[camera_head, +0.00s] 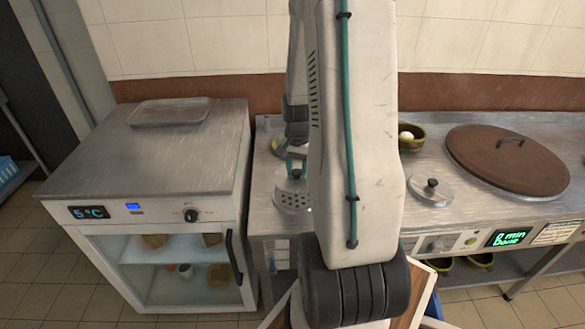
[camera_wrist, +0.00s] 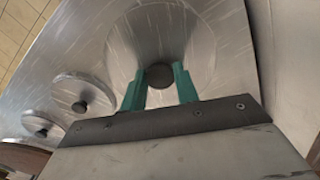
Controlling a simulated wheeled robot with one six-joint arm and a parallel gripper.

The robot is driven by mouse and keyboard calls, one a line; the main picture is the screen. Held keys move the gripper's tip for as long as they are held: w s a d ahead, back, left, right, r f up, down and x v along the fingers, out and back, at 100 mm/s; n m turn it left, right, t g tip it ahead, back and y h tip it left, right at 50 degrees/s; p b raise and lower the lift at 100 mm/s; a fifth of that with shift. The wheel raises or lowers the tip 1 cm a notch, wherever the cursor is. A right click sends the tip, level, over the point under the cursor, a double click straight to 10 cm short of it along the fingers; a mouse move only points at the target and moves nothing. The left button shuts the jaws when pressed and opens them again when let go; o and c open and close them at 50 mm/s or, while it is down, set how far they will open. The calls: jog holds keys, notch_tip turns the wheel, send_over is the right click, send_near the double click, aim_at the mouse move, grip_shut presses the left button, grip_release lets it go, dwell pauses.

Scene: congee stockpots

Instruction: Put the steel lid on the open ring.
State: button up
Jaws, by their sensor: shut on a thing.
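My gripper (camera_wrist: 160,88) has its two teal fingers shut on the dark knob of a round, shiny steel lid (camera_wrist: 150,30) in the wrist view. In the head view my gripper (camera_head: 297,165) shows left of my large arm link. Just below it is a round steel surface with dark holes (camera_head: 292,202); I cannot tell whether this is the lid or something under it. A round thing with a yellowish edge (camera_head: 279,148) lies behind the gripper, partly hidden. I cannot make out the open ring clearly; my arm covers part of the counter.
A knobbed steel lid (camera_head: 430,190) lies right of my arm, beside a big brown lid (camera_head: 507,160). The wrist view shows two knobbed lids (camera_wrist: 84,92) (camera_wrist: 42,125) at left. A green bowl (camera_head: 411,137) stands behind. A glass-fronted cooler (camera_head: 160,150) adjoins the counter at left.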

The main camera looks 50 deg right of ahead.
aim_at(296, 178)
jog(key=shift+f, duration=2.6)
jog(key=shift+a+f, duration=0.1)
jog(key=shift+f, duration=0.5)
jog(key=o, duration=0.7)
jog(key=shift+o, duration=0.2)
jog(key=shift+r, duration=5.55)
